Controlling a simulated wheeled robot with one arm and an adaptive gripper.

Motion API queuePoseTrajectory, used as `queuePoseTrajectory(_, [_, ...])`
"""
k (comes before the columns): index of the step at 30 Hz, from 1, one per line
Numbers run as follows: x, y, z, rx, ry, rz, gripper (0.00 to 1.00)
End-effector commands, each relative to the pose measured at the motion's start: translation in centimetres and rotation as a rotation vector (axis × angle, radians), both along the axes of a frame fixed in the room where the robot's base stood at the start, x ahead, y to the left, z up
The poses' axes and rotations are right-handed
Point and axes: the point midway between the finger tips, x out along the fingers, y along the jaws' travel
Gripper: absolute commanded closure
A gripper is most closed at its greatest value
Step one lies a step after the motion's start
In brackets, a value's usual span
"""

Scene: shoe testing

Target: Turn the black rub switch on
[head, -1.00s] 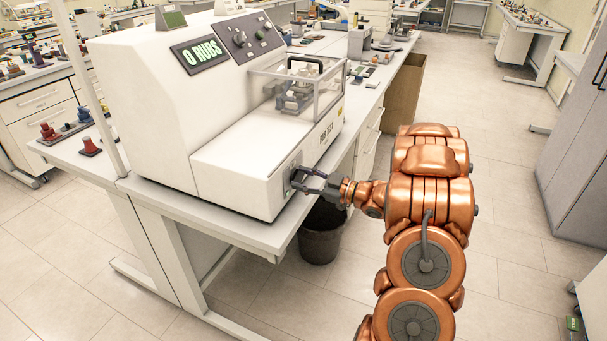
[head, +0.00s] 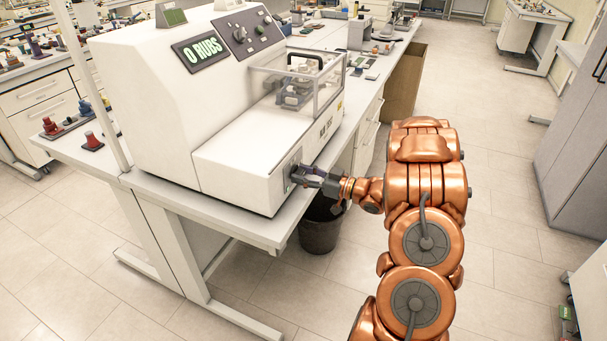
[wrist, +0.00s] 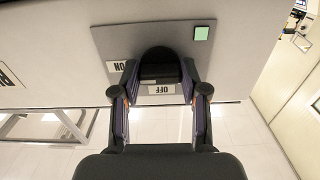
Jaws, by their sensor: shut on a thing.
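The white rub tester (head: 239,170) stands on the bench, and its display reads "0 RUBS". The black rub switch (wrist: 158,64) sits on a grey plate (wrist: 118,42) on the machine's front side, with an ON label (wrist: 117,66) and an OFF label (wrist: 161,90) beside it. My gripper (wrist: 160,76) is shut on the switch, one finger on each side. In the head view my gripper (head: 300,174) reaches the plate from the right and hides the switch. A pale green square (wrist: 201,34) is on the plate's corner.
A clear guard box (head: 318,95) with a black handle is on the machine. A dark bin (head: 320,228) stands on the floor below my gripper. A brown box (head: 404,88) stands beside the bench. The floor to the right is open.

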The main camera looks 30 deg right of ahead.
Motion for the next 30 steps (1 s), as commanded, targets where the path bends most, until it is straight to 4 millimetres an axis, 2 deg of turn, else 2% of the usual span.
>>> queuePoseTrajectory(6, [-0.1,0.1,-0.2,0.001,0.005,0.003,0.91])
queuePoseTrajectory(7, [-0.1,0.1,-0.2,0.001,0.005,0.003,0.54])
queuePoseTrajectory(14, [0.0,0.1,-0.1,0.001,0.003,0.002,0.31])
queuePoseTrajectory(24, [-0.2,-0.1,0.0,-0.001,0.001,0.0,0.31])
queuePoseTrajectory(30, [-1.5,-1.1,0.0,-0.001,0.0,-0.004,0.31])
